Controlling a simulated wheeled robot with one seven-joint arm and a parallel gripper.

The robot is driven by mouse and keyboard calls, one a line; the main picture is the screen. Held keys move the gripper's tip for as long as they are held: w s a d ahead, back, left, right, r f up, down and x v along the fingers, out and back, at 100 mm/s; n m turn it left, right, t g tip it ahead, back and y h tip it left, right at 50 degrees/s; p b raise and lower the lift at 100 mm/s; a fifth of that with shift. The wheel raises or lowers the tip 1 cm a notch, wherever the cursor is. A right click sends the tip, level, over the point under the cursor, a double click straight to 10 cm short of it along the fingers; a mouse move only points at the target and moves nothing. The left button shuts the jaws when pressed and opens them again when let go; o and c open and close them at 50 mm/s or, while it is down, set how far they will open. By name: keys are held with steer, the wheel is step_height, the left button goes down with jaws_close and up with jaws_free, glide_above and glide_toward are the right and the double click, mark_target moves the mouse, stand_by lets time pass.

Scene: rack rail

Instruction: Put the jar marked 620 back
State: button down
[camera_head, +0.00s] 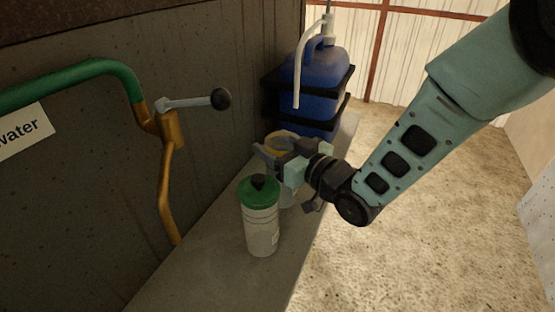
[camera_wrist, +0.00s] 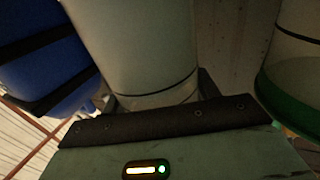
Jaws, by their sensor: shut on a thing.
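A pale jar with a yellow top (camera_head: 283,138) stands at the far part of the grey ledge, and my gripper (camera_head: 279,155) is shut on its upper part. In the wrist view the pale body of this jar (camera_wrist: 140,45) fills the space in front of my gripper. Its lower part is partly hidden behind a white bottle with a green lid (camera_head: 261,225), which also shows at the right edge of the wrist view (camera_wrist: 298,60). I cannot read the number 620 on either one. I cannot tell whether the held jar touches the ledge.
A blue tank (camera_head: 315,80) with black straps and a white spout stands behind the held jar. A green and orange pipe with a lever (camera_head: 195,102) is on the dark wall at left. The near part of the ledge (camera_head: 195,270) is clear.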

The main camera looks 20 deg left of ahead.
steer(key=shift+f, duration=1.75)
steer(key=shift+c, duration=2)
jaws_free()
steer(key=shift+f, duration=0.1)
steer(key=v, duration=1.2)
steer(key=shift+b, duration=0.45)
